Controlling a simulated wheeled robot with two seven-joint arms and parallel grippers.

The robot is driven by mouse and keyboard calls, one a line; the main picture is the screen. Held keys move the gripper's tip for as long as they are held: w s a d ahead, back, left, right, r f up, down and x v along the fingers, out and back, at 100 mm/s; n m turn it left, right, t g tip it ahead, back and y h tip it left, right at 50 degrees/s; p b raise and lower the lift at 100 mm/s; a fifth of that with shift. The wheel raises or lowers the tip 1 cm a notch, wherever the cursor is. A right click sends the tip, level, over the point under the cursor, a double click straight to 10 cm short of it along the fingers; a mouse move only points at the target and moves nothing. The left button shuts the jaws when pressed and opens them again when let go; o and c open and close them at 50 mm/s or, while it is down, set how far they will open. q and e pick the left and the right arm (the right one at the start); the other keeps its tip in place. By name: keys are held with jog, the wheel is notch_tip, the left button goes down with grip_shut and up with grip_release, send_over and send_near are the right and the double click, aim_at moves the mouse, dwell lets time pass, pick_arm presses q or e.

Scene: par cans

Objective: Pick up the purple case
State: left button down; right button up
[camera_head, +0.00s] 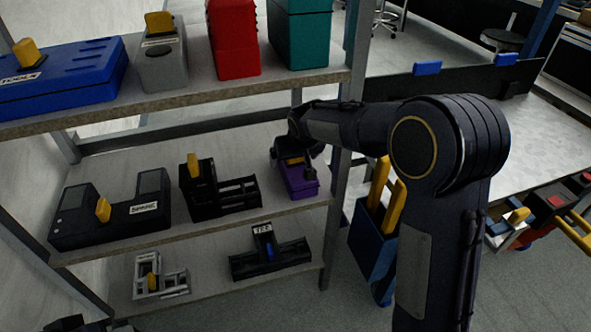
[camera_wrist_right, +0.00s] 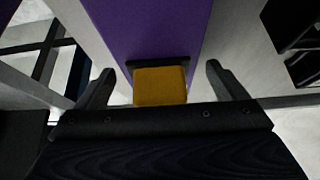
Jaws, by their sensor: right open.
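The purple case (camera_head: 301,183) stands on the middle shelf near its right end, with a yellow handle (camera_head: 292,161) on it. In the right wrist view the purple case (camera_wrist_right: 150,30) fills the upper middle, with the yellow handle (camera_wrist_right: 160,85) below it. My right gripper (camera_head: 294,158) is over the case from above and behind. Its fingers are open, one on each side of the handle, with gaps visible between finger and handle. The gripper (camera_wrist_right: 162,84) holds nothing. Part of the case is hidden by the gripper.
The shelf's right post (camera_head: 340,180) is close to the purple case and my right arm. A blue bin (camera_head: 372,245) stands right of the shelf. The upper shelf (camera_head: 300,82) hangs above.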

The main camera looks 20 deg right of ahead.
jog(key=c, duration=1.7)
jog(key=shift+o, duration=0.2)
jog(key=shift+r, duration=0.1)
